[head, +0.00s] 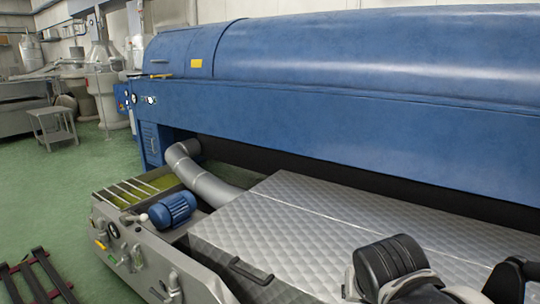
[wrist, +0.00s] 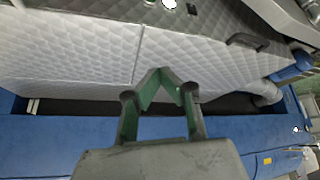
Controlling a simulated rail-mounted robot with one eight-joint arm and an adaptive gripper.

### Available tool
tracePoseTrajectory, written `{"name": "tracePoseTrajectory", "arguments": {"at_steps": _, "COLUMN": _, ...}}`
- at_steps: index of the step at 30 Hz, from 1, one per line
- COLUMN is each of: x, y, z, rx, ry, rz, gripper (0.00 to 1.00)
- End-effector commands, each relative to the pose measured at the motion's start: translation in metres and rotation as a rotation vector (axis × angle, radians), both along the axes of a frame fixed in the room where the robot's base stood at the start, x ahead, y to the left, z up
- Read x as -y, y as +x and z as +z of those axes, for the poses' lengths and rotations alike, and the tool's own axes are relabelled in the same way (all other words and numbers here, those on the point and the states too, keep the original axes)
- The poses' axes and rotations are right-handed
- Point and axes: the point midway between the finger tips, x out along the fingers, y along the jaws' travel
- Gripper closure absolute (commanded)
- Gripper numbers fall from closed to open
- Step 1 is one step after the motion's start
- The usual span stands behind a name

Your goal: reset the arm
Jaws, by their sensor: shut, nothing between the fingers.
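My gripper (wrist: 160,72) shows in the wrist view, with grey outer links and green inner faces. Its fingertips meet, and nothing is between them. Behind the fingers in that view are the quilted silver cover (wrist: 75,45) and the blue machine (wrist: 60,140). I cannot tell how far the fingertips are from the cover. In the head view, black and grey parts of my arm show at the bottom right, over the quilted cover; the gripper itself cannot be made out there.
The long blue machine (head: 340,70) fills the back. Before it lie the quilted cover (head: 300,235), a grey duct (head: 200,178), a blue motor (head: 172,209) and a metal trough (head: 125,190). A small table (head: 52,122) stands at left. Green floor (head: 60,190) is open there.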

Motion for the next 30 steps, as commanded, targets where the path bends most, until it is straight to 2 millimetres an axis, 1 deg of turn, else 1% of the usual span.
{"name": "tracePoseTrajectory", "arguments": {"at_steps": 1, "x": 0.005, "y": -0.010, "z": 0.005, "rx": 0.001, "ry": 0.005, "rz": 0.012, "gripper": 1.00}}
{"name": "tracePoseTrajectory", "arguments": {"at_steps": 6, "x": 0.013, "y": -0.034, "z": 0.018, "rx": 0.012, "ry": 0.022, "rz": 0.069, "gripper": 1.00}}
{"name": "tracePoseTrajectory", "arguments": {"at_steps": 9, "x": 0.016, "y": -0.046, "z": 0.023, "rx": 0.019, "ry": 0.027, "rz": 0.095, "gripper": 1.00}}
{"name": "tracePoseTrajectory", "arguments": {"at_steps": 18, "x": 0.020, "y": -0.074, "z": 0.033, "rx": 0.047, "ry": 0.037, "rz": 0.152, "gripper": 1.00}}
{"name": "tracePoseTrajectory", "arguments": {"at_steps": 21, "x": 0.019, "y": -0.072, "z": 0.054, "rx": 0.047, "ry": 0.037, "rz": 0.155, "gripper": 1.00}}
{"name": "tracePoseTrajectory", "arguments": {"at_steps": 26, "x": 0.019, "y": -0.072, "z": 0.079, "rx": 0.047, "ry": 0.037, "rz": 0.155, "gripper": 1.00}}
{"name": "tracePoseTrajectory", "arguments": {"at_steps": 30, "x": 0.019, "y": -0.072, "z": 0.106, "rx": 0.047, "ry": 0.037, "rz": 0.154, "gripper": 1.00}}
